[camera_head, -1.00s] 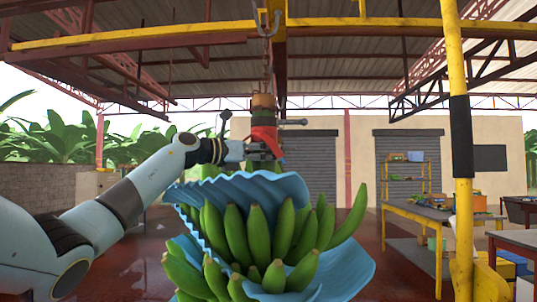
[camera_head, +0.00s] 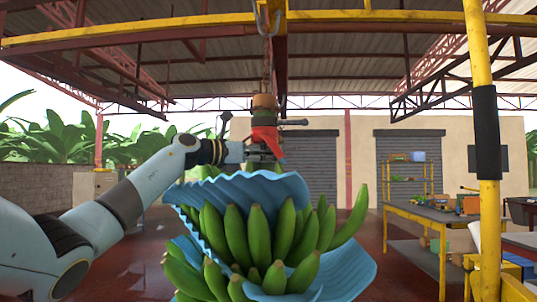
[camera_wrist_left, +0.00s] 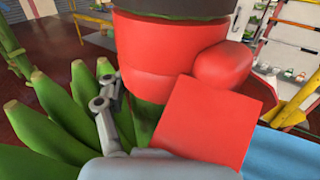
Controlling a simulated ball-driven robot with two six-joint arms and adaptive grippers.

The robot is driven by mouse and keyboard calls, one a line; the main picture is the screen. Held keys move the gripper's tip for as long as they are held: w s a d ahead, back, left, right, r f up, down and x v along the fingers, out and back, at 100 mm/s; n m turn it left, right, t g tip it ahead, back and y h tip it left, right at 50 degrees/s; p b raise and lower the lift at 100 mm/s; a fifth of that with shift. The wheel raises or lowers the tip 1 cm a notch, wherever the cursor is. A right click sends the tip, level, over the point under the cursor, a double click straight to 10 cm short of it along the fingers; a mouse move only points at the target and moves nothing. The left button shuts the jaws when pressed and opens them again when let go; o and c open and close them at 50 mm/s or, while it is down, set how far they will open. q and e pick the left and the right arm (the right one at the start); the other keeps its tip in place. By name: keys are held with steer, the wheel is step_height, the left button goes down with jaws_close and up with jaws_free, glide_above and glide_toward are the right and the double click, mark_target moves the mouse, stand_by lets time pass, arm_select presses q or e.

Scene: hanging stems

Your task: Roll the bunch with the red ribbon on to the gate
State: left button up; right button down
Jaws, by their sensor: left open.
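The bunch (camera_head: 284,228) of green bananas, with blue wavy sheets around it, hangs in the middle of the head view. Its red ribbon (camera_head: 264,137) is wrapped round the stem above the fruit, with a tail hanging down. In the left wrist view the ribbon (camera_wrist_left: 165,55) fills the middle. The stem hangs by a chain (camera_head: 267,72) from a hook on the yellow overhead rail (camera_head: 272,19). My left gripper (camera_head: 258,152) is open at the stem just below the ribbon; one finger shows beside the stem in the wrist view. I cannot make out which part is the gate.
A yellow post (camera_head: 481,130) with a black sleeve stands at the right. Behind it are a work table (camera_head: 425,212) and a yellow shelf (camera_head: 408,180). Grey roller doors (camera_head: 312,170) are in the back wall. The red floor at left centre is clear.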

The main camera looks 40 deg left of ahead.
arm_select(q)
steer(key=o, duration=0.4)
steer(key=shift+w+a+f, duration=0.1)
steer(key=shift+a+f, duration=0.05)
steer(key=shift+a, duration=0.15)
steer(key=shift+d+r, duration=0.15)
steer(key=shift+r, duration=0.05)
steer(key=v, duration=1)
steer(key=shift+f, duration=0.1)
steer(key=shift+v, duration=1.1)
